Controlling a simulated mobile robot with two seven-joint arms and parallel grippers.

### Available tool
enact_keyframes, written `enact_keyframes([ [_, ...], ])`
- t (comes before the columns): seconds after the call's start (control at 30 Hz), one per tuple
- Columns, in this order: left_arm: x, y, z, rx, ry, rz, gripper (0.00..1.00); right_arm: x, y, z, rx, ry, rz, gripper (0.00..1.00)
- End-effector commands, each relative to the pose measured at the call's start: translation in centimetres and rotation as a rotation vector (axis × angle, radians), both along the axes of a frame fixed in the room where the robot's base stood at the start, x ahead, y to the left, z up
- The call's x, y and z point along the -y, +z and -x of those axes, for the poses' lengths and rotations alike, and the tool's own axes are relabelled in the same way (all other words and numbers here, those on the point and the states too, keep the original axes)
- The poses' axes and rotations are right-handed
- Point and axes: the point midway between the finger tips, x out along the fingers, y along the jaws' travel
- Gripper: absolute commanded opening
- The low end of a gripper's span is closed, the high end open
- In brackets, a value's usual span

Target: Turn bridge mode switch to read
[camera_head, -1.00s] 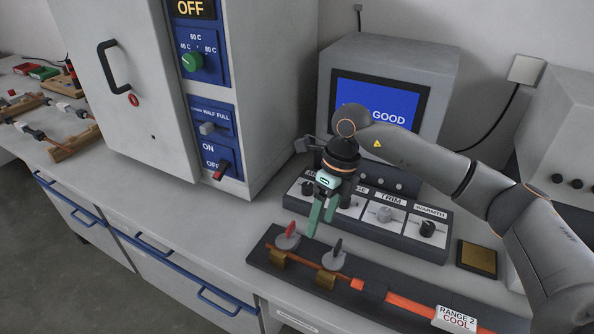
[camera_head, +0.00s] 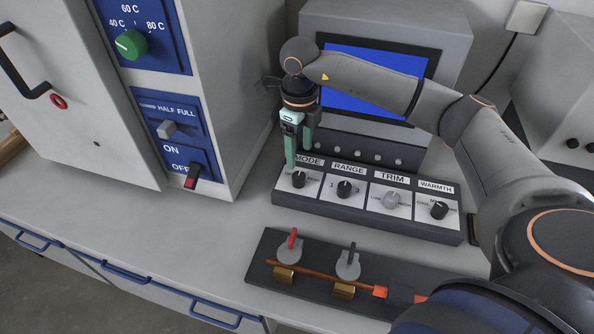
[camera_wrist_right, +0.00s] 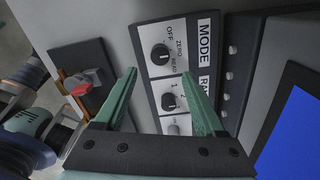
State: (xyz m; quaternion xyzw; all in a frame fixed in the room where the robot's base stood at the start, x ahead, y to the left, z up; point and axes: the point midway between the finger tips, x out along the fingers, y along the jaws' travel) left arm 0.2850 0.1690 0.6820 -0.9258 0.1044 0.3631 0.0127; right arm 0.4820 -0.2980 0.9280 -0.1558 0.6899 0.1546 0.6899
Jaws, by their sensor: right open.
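The MODE switch (camera_head: 298,179) is a black knob at the left end of the bridge control panel (camera_head: 366,222). In the wrist view the same MODE knob (camera_wrist_right: 160,55) has OFF, ZERO and READ around it; which mark its pointer meets is too small to tell. My right gripper (camera_head: 299,160) has green fingers pointing down, just above and behind the knob. In the wrist view the right gripper (camera_wrist_right: 159,75) is open and empty, with the knob beyond and between its fingertips. Contact with the knob is not visible. My left gripper is not in view.
RANGE (camera_head: 344,188), TRIM (camera_head: 391,200) and WARMTH (camera_head: 438,210) knobs sit in a row to the right. A blue screen (camera_head: 365,80) stands behind. A dark board (camera_head: 262,262) with red and black clamp levers lies in front. A grey oven cabinet (camera_head: 215,100) rises at left.

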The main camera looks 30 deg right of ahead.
Motion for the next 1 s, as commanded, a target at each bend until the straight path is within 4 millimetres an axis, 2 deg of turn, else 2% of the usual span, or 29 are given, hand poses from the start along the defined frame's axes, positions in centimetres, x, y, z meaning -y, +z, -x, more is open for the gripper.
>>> enact_keyframes([
  [0.03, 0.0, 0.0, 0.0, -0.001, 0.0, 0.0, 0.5, 0.0, -1.2, 0.1, -0.006, 0.0, -0.001, 0.72],
  [0.2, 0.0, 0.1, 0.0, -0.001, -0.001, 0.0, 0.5, 0.0, -4.7, 0.1, -0.004, 0.001, 0.0, 0.72],
  [0.4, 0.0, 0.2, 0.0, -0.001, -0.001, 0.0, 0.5, -0.1, -7.6, 0.0, -0.001, 0.001, -0.002, 0.72],
  [0.57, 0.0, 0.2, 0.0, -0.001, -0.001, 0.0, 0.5, -0.1, -8.6, 0.0, 0.0, 0.001, -0.001, 0.72],
  [0.83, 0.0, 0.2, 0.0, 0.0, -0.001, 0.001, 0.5, -0.1, -8.8, 0.0, 0.0, 0.002, -0.001, 0.72],
  [0.87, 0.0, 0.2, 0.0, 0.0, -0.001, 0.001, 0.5, -0.1, -8.7, 0.0, 0.0, 0.002, -0.001, 0.71],
  [1.0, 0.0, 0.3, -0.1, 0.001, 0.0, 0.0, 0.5, -0.1, -8.7, 0.0, 0.0, 0.002, -0.001, 0.55],
])
